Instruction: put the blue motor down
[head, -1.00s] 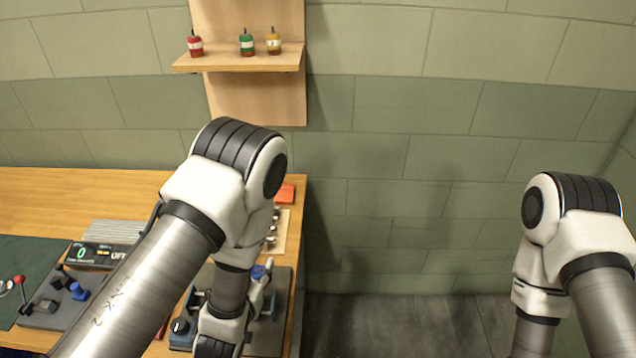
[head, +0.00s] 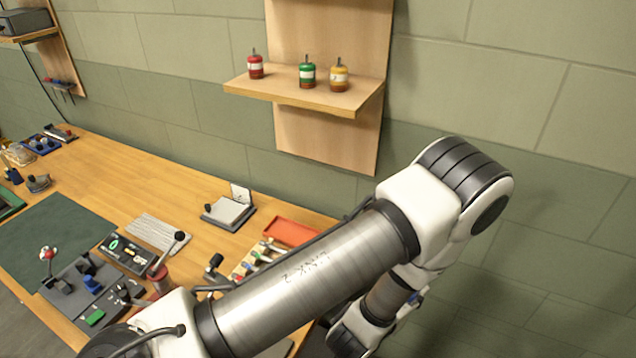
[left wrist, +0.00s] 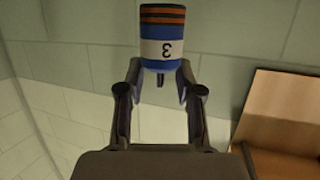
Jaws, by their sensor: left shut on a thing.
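The blue motor (left wrist: 160,45) has orange-brown bands at one end and a white label with a "3" that reads upside down in the left wrist view. My left gripper (left wrist: 162,82) is shut on it, with a finger on either side of its shaft end. In the head view my left arm reaches in front of the wall, right of the bench. Its gripper is mostly hidden behind the arm there. My right gripper is out of view. Red (head: 256,66), green (head: 307,73) and yellow (head: 339,75) motors stand upright on the wall shelf (head: 300,95).
The wooden bench (head: 110,185) runs along the left with a dark green mat (head: 60,235), a control box (head: 127,252), a lever fixture (head: 160,280) and an orange tray (head: 290,232). My arm covers the bench's right part. The shelf has bare wood beside the motors.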

